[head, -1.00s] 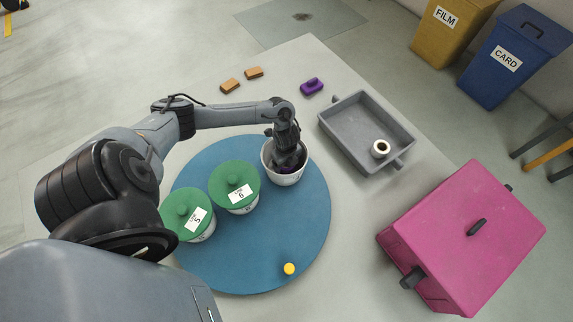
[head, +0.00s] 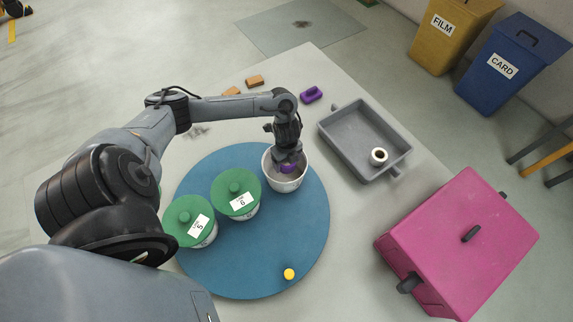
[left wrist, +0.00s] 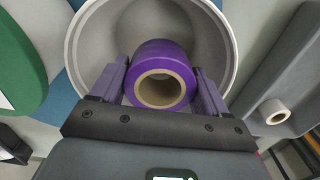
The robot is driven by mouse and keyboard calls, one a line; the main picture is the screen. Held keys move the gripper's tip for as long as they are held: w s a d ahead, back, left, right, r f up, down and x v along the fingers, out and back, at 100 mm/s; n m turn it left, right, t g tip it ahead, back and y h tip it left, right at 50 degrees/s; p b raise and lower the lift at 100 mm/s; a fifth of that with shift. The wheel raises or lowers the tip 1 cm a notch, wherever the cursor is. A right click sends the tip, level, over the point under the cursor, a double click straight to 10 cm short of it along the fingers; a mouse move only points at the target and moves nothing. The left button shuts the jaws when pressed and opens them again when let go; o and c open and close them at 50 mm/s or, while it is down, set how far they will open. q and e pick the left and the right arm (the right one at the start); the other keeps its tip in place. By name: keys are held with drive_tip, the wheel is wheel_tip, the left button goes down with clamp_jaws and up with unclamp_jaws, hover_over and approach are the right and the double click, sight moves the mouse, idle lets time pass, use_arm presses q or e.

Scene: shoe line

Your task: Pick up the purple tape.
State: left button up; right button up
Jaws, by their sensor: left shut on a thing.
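The purple tape (left wrist: 163,75) is a roll with a tan core, seen large in the left wrist view. My left gripper (left wrist: 162,88) is shut on it, one finger at each side. In the head view the tape (head: 288,168) shows small and purple below my left gripper (head: 288,160), at the mouth of the open white pot (head: 291,185). The pot's grey inside (left wrist: 100,45) lies behind the tape in the left wrist view. My right gripper is not in view.
Two pots with green lids (head: 236,188) (head: 188,218) stand beside the open pot on the blue round turntable (head: 255,255), with a yellow knob (head: 289,274). A grey tray (head: 345,150) holds a white roll (head: 379,156). A pink box (head: 455,245) stands at right.

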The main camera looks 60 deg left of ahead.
use_arm(q)
wheel_tip(320, 180, up, 10)
drive_tip(key=p, duration=0.8)
drive_tip(key=shift+r+p, duration=0.25)
drive_tip(key=shift+p, duration=0.15)
drive_tip(key=shift+f, duration=0.1)
